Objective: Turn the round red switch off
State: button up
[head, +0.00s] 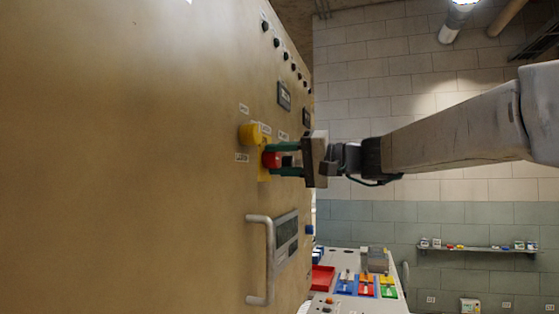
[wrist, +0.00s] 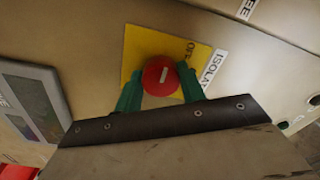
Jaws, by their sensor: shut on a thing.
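The round red switch (wrist: 161,76) sits on a yellow square plate (wrist: 140,42) on the tan panel. It has a short white mark on its face, and the word OFF is printed on the plate. My gripper (wrist: 158,88) has its green fingers on either side of the switch and is shut on it. In the head view the red switch (head: 270,160) shows at the tips of my gripper (head: 283,159), partly hidden by the fingers. The arm reaches in from the right.
A yellow knob (head: 249,134) is on the panel just left of the switch. A metal handle (head: 264,262) and a grey display (head: 286,238) stand below. A table (head: 345,302) with coloured trays is lower right. A wall shelf (head: 478,249) holds small items.

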jog(key=o, duration=1)
jog(key=shift+c, duration=0.2)
jog(key=v, duration=0.8)
jog(key=s+d+f+m+g+h, duration=0.15)
jog(key=s+f+h, duration=0.35)
jog(key=f, duration=0.6)
jog(key=s+d+f+m+g+h, duration=0.1)
jog(key=s+d+f+g+h, duration=0.15)
jog(key=s+f, duration=0.6)
jog(key=s+d+f+h, duration=0.5)
jog(key=s+d+f, duration=0.2)
jog(key=s+f, duration=0.1)
jog(key=s+d+f+g+h, duration=0.1)
jog(key=s+d+f+h, duration=0.3)
jog(key=s+f, duration=0.5)
jog(key=s+d+n, duration=0.1)
jog(key=d, duration=0.1)
jog(key=shift+s+d+f+h, duration=0.15)
jog(key=shift+s+d+h, duration=0.15)
jog(key=shift+d+h, duration=0.1)
